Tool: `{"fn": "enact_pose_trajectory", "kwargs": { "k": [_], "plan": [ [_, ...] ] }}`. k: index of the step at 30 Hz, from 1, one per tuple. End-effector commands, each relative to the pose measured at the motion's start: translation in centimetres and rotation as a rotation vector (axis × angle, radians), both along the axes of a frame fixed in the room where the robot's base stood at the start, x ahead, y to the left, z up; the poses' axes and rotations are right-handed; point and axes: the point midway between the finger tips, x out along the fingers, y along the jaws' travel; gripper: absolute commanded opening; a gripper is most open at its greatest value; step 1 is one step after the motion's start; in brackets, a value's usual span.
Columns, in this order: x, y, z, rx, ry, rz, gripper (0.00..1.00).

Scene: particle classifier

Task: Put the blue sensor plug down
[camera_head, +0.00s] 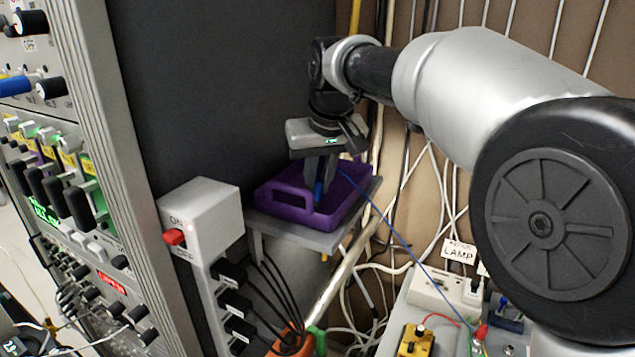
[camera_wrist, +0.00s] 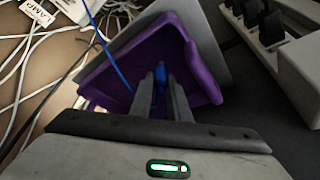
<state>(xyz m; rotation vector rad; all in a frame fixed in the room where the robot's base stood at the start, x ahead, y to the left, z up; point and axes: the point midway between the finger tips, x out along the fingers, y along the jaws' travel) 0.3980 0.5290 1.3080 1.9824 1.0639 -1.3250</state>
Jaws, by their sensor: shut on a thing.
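The blue sensor plug (camera_head: 318,190) is between the fingers of my gripper (camera_head: 320,182), inside the outline of a purple tray (camera_head: 284,214). My gripper is shut on the plug, pointing down. The plug also shows in the wrist view (camera_wrist: 160,73), between the two grey fingertips (camera_wrist: 161,84). A thin blue cable runs from the plug toward the lower right in the head view. The tray (camera_wrist: 194,88) sits on a grey shelf (camera_head: 312,238). I cannot tell whether the plug touches the tray floor.
A white switch box with a red switch (camera_head: 174,237) and black plugs stands left of the shelf. An instrument rack (camera_head: 100,120) is at the far left. A lamp socket box (camera_head: 432,292) and a yellow device (camera_head: 414,340) are at the lower right. Loose cables hang behind.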

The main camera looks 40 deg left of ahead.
Motion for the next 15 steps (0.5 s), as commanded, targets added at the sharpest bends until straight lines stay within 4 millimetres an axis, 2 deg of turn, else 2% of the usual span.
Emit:
{"fn": "enact_pose_trajectory", "kwargs": {
  "k": [10,11,13,15],
  "plan": [
    [0.03,-0.03,-0.81,-0.001,0.001,-0.001,0.0],
    [0.02,-0.02,-0.69,0.0,0.0,-0.001,0.21],
    [0.02,-0.02,-0.67,0.0,0.0,-0.001,0.33],
    [0.02,-0.02,-0.67,-0.001,0.001,-0.001,0.34]
  ]
}}
